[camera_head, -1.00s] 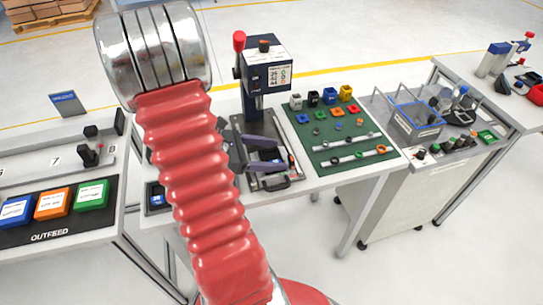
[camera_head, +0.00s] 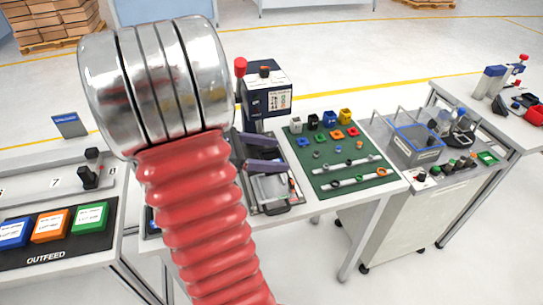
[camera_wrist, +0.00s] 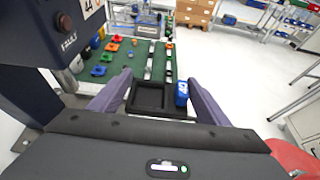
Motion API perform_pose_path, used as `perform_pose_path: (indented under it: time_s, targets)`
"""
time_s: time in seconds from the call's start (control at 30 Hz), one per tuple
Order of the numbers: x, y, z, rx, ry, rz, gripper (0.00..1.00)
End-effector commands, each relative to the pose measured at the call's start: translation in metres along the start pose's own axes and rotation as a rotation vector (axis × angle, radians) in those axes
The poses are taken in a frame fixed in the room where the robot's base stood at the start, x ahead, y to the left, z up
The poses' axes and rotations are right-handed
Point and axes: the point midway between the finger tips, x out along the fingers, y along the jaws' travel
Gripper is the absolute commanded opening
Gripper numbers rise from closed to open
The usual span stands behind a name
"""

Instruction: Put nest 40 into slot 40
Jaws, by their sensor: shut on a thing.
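My gripper (camera_wrist: 157,90) has two purple fingers, shut on a black tray-like nest (camera_wrist: 150,97) with a square recess. A blue block with a white mark (camera_wrist: 181,93) sits at the nest's right end, by the right finger. In the head view my gripper (camera_head: 281,155) is beside the dark blue press (camera_head: 266,92), over a grey metal fixture (camera_head: 270,188) on the white table. The nest cannot be made out clearly there. I cannot read a number 40 on nest or slot, so I cannot tell which place is slot 40.
A green mat (camera_head: 345,165) with coloured parts lies right of the fixture. The press with its red-knobbed lever stands close behind my gripper. An outfeed table (camera_head: 60,232) is at the left, and a grey station (camera_head: 418,145) at the right. My red arm hides part of the table.

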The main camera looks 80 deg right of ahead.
Motion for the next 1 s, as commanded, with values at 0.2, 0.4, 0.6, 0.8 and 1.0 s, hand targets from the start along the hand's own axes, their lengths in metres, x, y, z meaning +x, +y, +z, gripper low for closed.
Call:
perform_pose_path:
  time_s: [0.2, 0.4, 0.6, 0.8, 1.0]
  targets:
    - [0.0, 0.0, 0.0, 0.001, 0.0, 0.001, 0.42]
    - [0.0, 0.001, 0.0, 0.0, 0.0, 0.002, 0.42]
    - [-0.014, 0.014, -0.005, -0.028, -0.001, 0.074, 0.42]
    - [-0.063, 0.052, -0.022, -0.12, -0.001, 0.295, 0.42]
    - [-0.134, 0.087, -0.05, -0.234, -0.001, 0.566, 0.42]
